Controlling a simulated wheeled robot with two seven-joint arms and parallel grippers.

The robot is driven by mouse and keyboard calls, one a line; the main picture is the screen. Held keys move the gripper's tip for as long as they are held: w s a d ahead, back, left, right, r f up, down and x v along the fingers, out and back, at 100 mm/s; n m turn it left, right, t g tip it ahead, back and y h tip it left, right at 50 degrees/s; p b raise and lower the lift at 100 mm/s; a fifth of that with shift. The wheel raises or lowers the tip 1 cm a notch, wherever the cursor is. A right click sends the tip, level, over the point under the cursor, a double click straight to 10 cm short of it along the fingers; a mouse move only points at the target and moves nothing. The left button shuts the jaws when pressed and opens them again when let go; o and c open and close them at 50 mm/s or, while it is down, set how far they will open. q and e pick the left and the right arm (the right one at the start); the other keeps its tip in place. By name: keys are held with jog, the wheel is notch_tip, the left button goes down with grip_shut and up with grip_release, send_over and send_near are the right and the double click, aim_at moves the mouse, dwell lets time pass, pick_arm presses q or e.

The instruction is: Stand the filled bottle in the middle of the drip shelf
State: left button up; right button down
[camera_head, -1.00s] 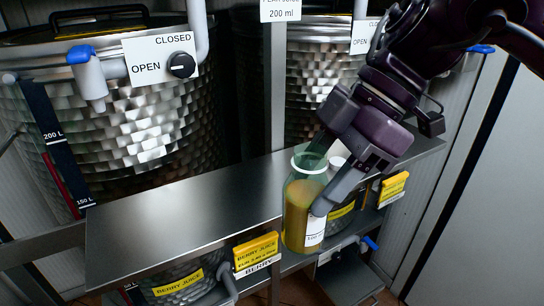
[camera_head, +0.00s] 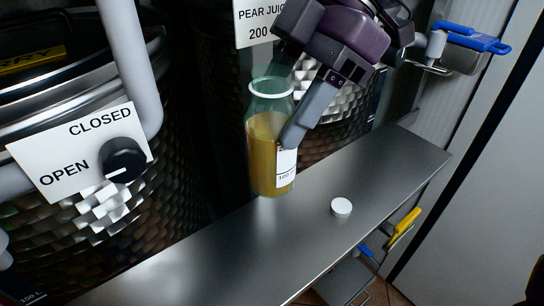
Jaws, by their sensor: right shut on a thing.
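The filled bottle (camera_head: 265,160) is clear greenish glass with amber liquid and a white label, open at the top and upright. My right gripper (camera_head: 293,115) comes in from the upper right and is shut on the bottle. The bottle's base shows at the back edge of the steel drip shelf (camera_head: 230,245); I cannot tell whether it touches the shelf. A white cap (camera_head: 341,207) lies on the shelf to the right of the bottle. My left gripper is not in view.
A dimpled steel tank with a knob (camera_head: 122,160) and an OPEN/CLOSED sign (camera_head: 75,150) stands at left. A pear juice sign (camera_head: 258,20) hangs behind. A blue-handled tap (camera_head: 470,38) is at upper right. The shelf's left part is clear.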

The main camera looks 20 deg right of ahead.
notch_tip(320, 180, down, 20)
jog(key=b, duration=0.4)
dwell(0.3)
jog(key=shift+f+b, duration=0.1)
jog(key=shift+b, duration=0.2)
jog(key=c, duration=0.6)
grip_release()
